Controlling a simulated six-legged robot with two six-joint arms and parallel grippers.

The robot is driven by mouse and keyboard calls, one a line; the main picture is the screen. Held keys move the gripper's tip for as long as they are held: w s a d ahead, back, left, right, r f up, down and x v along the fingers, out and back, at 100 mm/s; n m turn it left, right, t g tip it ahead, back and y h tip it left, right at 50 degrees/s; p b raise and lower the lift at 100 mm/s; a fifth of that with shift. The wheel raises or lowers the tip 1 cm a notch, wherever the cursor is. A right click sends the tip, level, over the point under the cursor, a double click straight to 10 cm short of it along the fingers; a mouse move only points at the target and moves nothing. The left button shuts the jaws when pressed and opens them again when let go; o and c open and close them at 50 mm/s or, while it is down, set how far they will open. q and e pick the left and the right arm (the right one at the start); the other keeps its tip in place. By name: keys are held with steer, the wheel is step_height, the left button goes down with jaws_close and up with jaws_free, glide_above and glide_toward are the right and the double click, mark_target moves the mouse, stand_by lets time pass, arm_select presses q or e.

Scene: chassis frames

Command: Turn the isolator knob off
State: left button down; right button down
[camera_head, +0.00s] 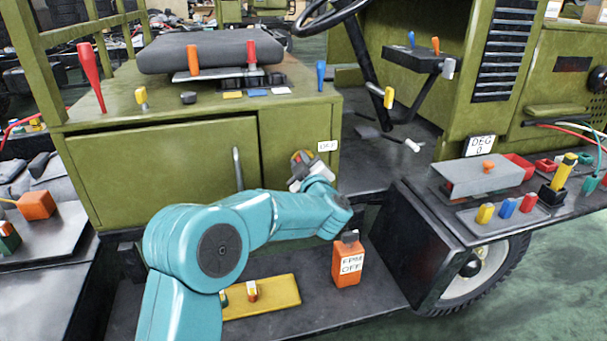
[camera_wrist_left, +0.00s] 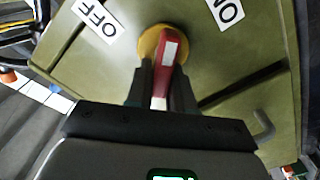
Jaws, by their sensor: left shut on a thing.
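The isolator knob (camera_wrist_left: 170,48) is a red handle with a white mark on a round yellow base, set on an olive green panel (camera_head: 160,165). My left gripper (camera_wrist_left: 160,85) is shut on the red handle, one dark finger on each side of it. In the head view my left gripper (camera_head: 308,172) is at the panel's right part and mostly hides the knob. An OFF label (camera_wrist_left: 97,18) and an ON label (camera_wrist_left: 226,10) are on either side of the knob in the wrist view. The OFF label (camera_head: 327,146) also shows in the head view. My right gripper is not in view.
An orange block marked "EPM OFF" (camera_head: 347,265) stands on the dark step below my arm, beside a yellow plate (camera_head: 275,296). A grey handle (camera_head: 238,168) sticks up left of the knob. A shelf with coloured blocks (camera_head: 500,212) is at right.

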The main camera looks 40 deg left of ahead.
arm_select(q)
steer(key=n+b, duration=0.2)
steer(key=f+n+b, duration=0.1)
steer(key=n+b, duration=0.2)
steer(key=shift+s+a+f+n+b, duration=0.15)
steer(key=shift+s+n+b, duration=0.05)
steer(key=shift+n+b, duration=0.1)
steer(key=n+b, duration=0.3)
steer(key=n, duration=0.1)
steer(key=shift+f+b, duration=0.1)
steer(key=shift+b, duration=0.3)
steer(key=shift+n, duration=0.3)
steer(key=c, duration=1.1)
jaws_free()
